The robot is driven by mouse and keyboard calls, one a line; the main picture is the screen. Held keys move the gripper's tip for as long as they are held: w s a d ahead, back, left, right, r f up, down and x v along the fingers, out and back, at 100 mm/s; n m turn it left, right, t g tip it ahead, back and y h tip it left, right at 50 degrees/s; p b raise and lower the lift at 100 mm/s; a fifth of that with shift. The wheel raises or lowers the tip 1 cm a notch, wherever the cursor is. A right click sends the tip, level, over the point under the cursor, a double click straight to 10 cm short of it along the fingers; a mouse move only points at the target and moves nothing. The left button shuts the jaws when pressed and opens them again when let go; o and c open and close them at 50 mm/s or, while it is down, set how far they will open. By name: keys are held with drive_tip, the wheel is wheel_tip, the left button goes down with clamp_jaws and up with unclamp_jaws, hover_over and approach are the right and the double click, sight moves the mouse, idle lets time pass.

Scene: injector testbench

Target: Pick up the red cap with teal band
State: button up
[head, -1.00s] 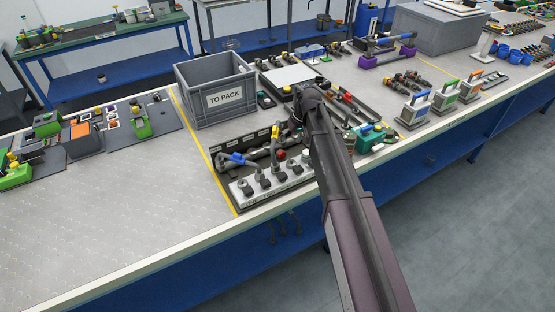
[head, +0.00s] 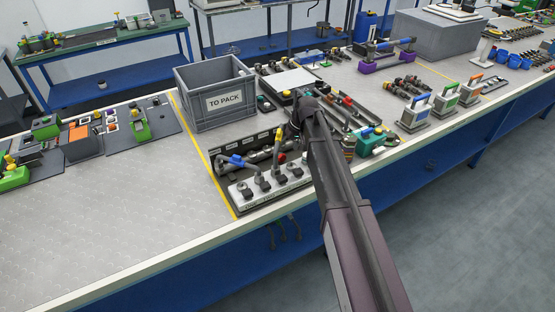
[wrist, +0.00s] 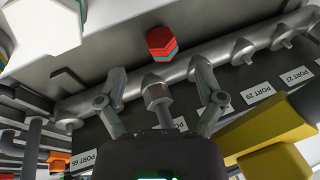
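The red cap with teal band (wrist: 161,42) shows at the upper middle of the wrist view, red on top with a teal strip at its lower edge. It sits near a grey rail with several metal nozzles. My gripper (wrist: 158,76) has its two fingers spread apart, with a metal nozzle (wrist: 156,90) visible between them. The cap is beyond the fingertips and nothing is held. In the head view, a small red spot (head: 282,158) beside my arm appears to be the cap. My gripper is largely hidden behind my arm there.
A grey "TO PACK" bin (head: 207,112) stands behind the rack on the bench. A pale block with several fittings (head: 242,193) lies along the front edge. A teal item (head: 371,143) is right of my arm. The bench's left front is clear.

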sight(283, 154)
drive_tip(key=shift+b+x, duration=1.85)
drive_tip(key=shift+x, duration=0.4)
drive_tip(key=shift+r, duration=0.1)
drive_tip(key=c, duration=1)
drive_tip(key=shift+r, duration=0.1)
drive_tip(key=shift+d+r+p, duration=0.55)
drive_tip(key=shift+r+p, duration=0.05)
drive_tip(key=shift+p, duration=0.1)
drive_tip(key=d+r+p, duration=0.2)
drive_tip(key=d, duration=0.1)
drive_tip(key=d+r+p, duration=0.2)
drive_tip(key=d, duration=0.2)
drive_tip(key=d+r+p, duration=0.2)
drive_tip(key=d, duration=0.2)
drive_tip(key=shift+s+d, duration=0.2)
drive_tip(key=shift+s, duration=0.15)
drive_tip(key=shift+d+r+p, duration=0.3)
drive_tip(key=shift+d, duration=0.45)
